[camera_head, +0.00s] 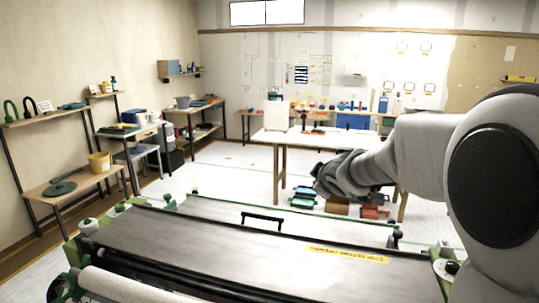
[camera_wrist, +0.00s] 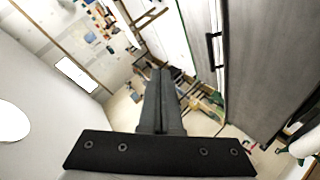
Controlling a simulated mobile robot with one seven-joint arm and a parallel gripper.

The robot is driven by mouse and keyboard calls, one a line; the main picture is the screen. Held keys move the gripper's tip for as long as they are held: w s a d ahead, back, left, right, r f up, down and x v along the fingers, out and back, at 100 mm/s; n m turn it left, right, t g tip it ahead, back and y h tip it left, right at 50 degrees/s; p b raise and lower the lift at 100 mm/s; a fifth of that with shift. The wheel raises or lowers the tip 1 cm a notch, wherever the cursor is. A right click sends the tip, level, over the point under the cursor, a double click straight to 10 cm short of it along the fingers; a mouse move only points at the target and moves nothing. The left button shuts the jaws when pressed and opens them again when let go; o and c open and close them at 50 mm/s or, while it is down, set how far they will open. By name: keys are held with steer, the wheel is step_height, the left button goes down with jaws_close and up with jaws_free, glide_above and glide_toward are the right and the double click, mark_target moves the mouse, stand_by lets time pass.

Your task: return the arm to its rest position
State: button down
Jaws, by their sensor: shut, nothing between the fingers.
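My gripper (camera_wrist: 160,72) shows in the wrist view with its two dark fingers together and nothing between them. It is held in the air, apart from every surface. In the head view my grey arm reaches in from the right and bends at mid-picture; the fingers are hidden there. The pasting machine (camera_head: 200,237) with its grey top lies below and in front of the arm. Its grey top (camera_wrist: 250,70) also shows tilted at the right of the wrist view.
A white-topped table (camera_head: 325,138) stands behind the arm, with coloured boxes (camera_head: 303,197) on the floor below it. Shelves (camera_head: 75,184) line the left wall. A black handle (camera_head: 262,217) rises from the machine's far edge. The floor between shelves and table is clear.

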steer(key=s+d+r+m+g+h, duration=0.1)
steer(key=s+d+m, duration=0.15)
steer(key=s, duration=0.65)
steer(key=s+d+r+m+g+h, duration=0.15)
steer(key=s+m, duration=0.25)
steer(key=s, duration=0.4)
steer(key=s+a+f+m+g+y, duration=0.1)
steer(key=s+f+m+g, duration=0.1)
steer(key=s, duration=0.8)
steer(key=s+a+f+m+g+y, duration=0.1)
steer(key=s+f, duration=0.3)
steer(key=s, duration=0.6)
steer(key=shift+a+f+m+g, duration=0.15)
steer(key=shift+a+m+g, duration=0.15)
steer(key=shift+m+g, duration=0.3)
steer(key=shift+s+d, duration=0.1)
steer(key=shift+s, duration=0.05)
